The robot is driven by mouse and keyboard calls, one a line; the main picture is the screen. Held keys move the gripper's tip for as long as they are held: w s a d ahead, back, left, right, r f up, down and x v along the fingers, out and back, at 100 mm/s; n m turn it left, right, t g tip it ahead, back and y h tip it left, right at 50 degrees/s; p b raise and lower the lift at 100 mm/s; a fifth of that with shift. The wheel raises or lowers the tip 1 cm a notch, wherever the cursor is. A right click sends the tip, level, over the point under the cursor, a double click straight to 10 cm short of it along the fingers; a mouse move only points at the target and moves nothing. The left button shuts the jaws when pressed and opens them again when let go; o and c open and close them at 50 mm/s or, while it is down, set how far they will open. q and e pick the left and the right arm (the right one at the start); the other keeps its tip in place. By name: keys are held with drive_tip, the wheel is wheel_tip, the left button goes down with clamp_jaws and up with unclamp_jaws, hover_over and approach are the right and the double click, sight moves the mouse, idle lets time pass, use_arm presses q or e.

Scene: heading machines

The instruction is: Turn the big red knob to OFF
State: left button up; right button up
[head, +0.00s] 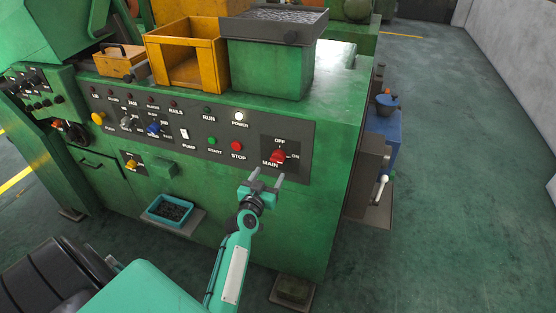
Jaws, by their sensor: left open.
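The big red knob (278,157) sits on the MAIN switch plate (291,146) at the right end of the grey control panel. The plate has OFF at the top, ON at the right and MAIN at lower left. The knob's exact pointing is too small to tell. My left gripper (265,178) is open and empty, its two fingers pointing up toward the panel just below the knob. It appears apart from the knob. The white POWER lamp (239,116) looks lit. My right gripper is not in view.
The red STOP button (236,146) and green START button (212,140) are left of the knob. A blue tray (170,210) of dark parts sits on a low shelf. A grey box with a white-handled lever (381,188) stands at the machine's right side. Floor at right is clear.

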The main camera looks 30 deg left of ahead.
sight(276, 162)
use_arm(q)
drive_tip(key=p+x, duration=0.1)
drive_tip(key=x, duration=0.7)
drive_tip(key=shift+w, duration=0.15)
drive_tip(key=shift+c, duration=0.2)
drive_tip(key=c, duration=0.9)
